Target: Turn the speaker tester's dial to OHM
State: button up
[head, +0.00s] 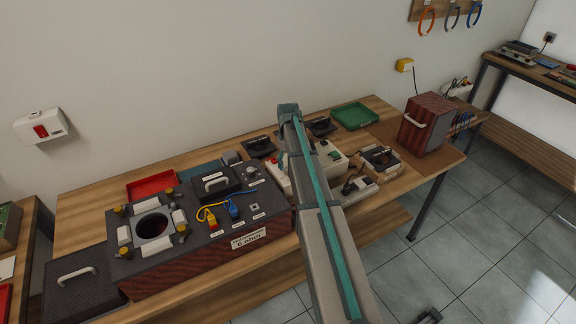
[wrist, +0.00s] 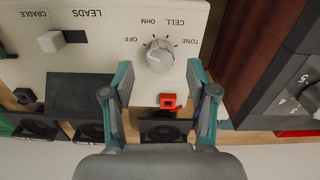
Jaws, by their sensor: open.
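The speaker tester (wrist: 100,60) is a cream panel in the wrist view, seen upside down. Its round grey dial (wrist: 160,55) has OFF, OHM, CELL and TONE printed around it. I cannot tell clearly which mark the dial points to. My gripper (wrist: 158,76) is open, with one fingertip on either side of the dial, slightly toward its lower edge in the picture. In the head view my arm hides the gripper and much of the tester.
A red part (wrist: 168,101) is close to the dial, between the fingers. A dark red cabinet with a numbered grey knob panel (wrist: 290,90) stands close beside the tester. In the head view, a green tray (head: 355,116), red tray (head: 152,186) and red-brown box (head: 426,124) are on the bench.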

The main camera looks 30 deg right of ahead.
jog(key=shift+f+p, duration=0.3)
jog(key=shift+f, duration=1.25)
grip_shut()
jog(key=shift+m, duration=0.3)
jog(key=m+b, duration=0.2)
jog(key=m, duration=0.1)
jog(key=m+b, duration=0.1)
jog(key=m, duration=0.4)
